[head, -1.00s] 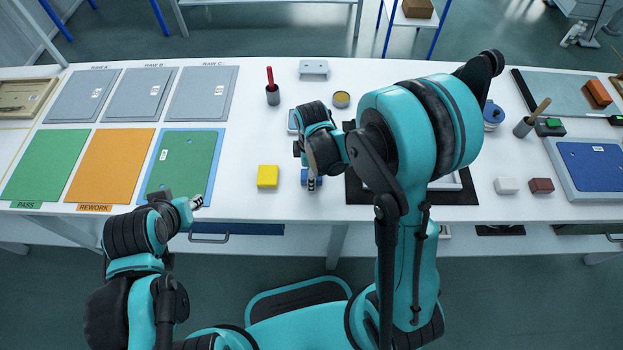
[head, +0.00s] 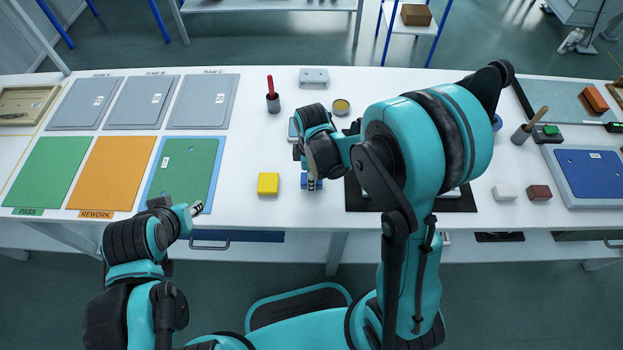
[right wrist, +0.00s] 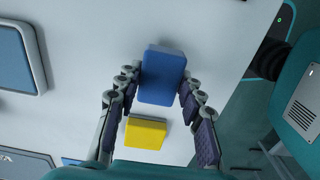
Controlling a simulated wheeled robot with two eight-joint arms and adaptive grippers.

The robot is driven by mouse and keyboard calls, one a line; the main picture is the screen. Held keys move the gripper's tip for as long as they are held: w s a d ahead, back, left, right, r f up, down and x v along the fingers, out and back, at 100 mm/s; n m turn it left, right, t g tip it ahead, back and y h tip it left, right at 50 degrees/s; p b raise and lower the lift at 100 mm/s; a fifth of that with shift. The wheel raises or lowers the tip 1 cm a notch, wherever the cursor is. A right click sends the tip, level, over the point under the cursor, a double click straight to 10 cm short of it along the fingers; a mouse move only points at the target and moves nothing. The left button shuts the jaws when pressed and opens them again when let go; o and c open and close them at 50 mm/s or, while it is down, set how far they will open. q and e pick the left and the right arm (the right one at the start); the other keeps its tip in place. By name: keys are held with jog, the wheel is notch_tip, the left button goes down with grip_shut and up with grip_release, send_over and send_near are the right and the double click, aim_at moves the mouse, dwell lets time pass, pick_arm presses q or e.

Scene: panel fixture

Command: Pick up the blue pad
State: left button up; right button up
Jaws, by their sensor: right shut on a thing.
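The blue pad (right wrist: 163,76) is a small blue block between the two fingers of my right gripper (right wrist: 160,88) in the right wrist view. The fingers press on its two sides, so the gripper is shut on it. In the head view only parts of the blue pad (head: 304,181) show around the fingers of my right gripper (head: 311,183). I cannot tell whether it touches the table. My left gripper (head: 186,208) hangs near the front edge of the table, by the blue-edged green panel; its finger opening is unclear.
A yellow block (head: 268,184) lies just left of the blue pad. A black mat (head: 458,200) lies to the right, partly under my arm. A white block (head: 507,192) and a brown block (head: 540,193) lie farther right. Clear white table lies left of the yellow block.

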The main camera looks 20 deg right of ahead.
notch_tip(320, 180, up, 3)
jog(key=shift+f+p, duration=0.2)
jog(key=shift+p, duration=0.2)
jog(key=d+r+p, duration=0.3)
jog(key=d+r, duration=0.3)
jog(key=d, duration=0.5)
jog(key=shift+s+d, duration=0.35)
jog(key=shift+r, duration=0.1)
